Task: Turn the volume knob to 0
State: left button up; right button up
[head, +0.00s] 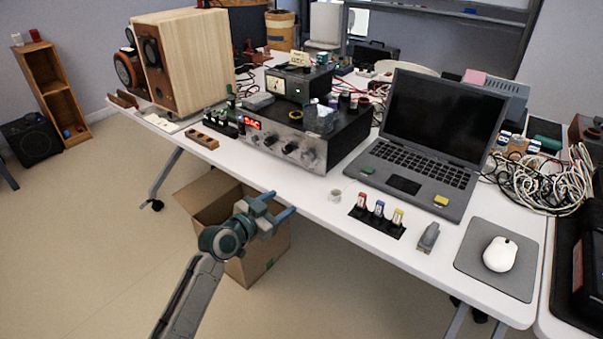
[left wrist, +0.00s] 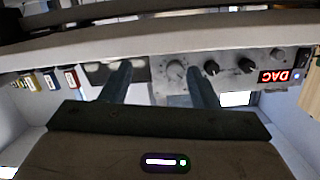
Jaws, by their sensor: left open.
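A black-topped amplifier (head: 318,140) with a silver front panel and a red "DAC" display (head: 252,123) stands near the table's front edge. On its panel are two black knobs and, to their right in the head view, a larger silver knob (head: 308,156). In the left wrist view the panel is upside down, and the silver knob (left wrist: 176,70) shows between my fingers. The knob labels are too small to read. My left gripper (head: 281,203) is open and empty, in front of the table edge, apart from the panel. My right gripper is not in view.
The white table (head: 315,190) has a clear strip before the amplifier. A laptop (head: 430,140), several coloured USB sticks and a mouse (head: 499,254) lie to the right. A wooden speaker (head: 200,60) stands left. A cardboard box (head: 205,195) sits on the floor behind my left gripper.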

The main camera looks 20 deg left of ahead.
pick_arm(q)
jog(key=t, duration=0.2)
send_near(305, 161)
jog(key=x, duration=0.8)
jog(key=shift+w+d+p, duration=0.1)
jog(key=shift+w+p, duration=0.25)
jog(key=shift+p, duration=0.05)
jog(key=c, duration=1)
